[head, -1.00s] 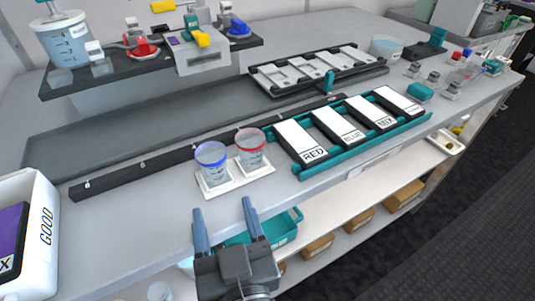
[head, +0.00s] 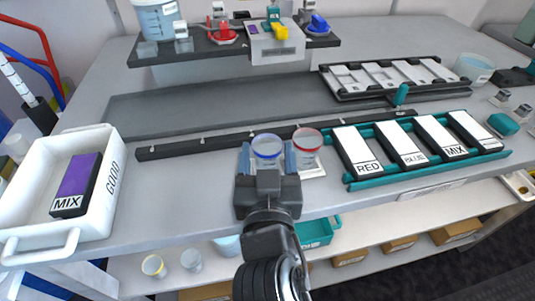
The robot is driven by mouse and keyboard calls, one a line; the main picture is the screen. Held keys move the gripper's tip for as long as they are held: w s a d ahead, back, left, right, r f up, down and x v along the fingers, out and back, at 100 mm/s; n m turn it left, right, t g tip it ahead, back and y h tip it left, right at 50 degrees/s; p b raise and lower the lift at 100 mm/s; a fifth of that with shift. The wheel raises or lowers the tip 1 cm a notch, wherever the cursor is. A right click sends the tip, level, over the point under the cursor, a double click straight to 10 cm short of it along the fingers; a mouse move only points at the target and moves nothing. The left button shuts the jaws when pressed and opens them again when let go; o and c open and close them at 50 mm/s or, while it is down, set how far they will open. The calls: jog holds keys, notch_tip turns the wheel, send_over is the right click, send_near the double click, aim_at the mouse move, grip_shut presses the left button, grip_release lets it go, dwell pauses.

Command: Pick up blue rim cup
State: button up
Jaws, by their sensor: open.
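The blue rim cup (head: 267,147) is a clear cup with a blue ring at its top, near the front edge of the bench. My gripper (head: 267,158) is at this cup, with one finger on its left and one on its right. The jaws are open; I cannot tell whether either finger touches the cup. My gripper's body hides the cup's lower part. The red rim cup (head: 307,139) stands just to the right, on a white holder (head: 313,169), close to my right finger.
A teal rack (head: 430,168) with RED, BLUE and MIX plates lies to the right. A white GOOD bin (head: 112,180) holding a purple MIX block (head: 76,185) stands at left. A black rail (head: 190,148) runs behind the cups. The bench between bin and cups is clear.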

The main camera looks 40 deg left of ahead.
jog(key=shift+c, duration=0.2)
jog(key=c, duration=0.7)
jog(key=shift+c, duration=0.2)
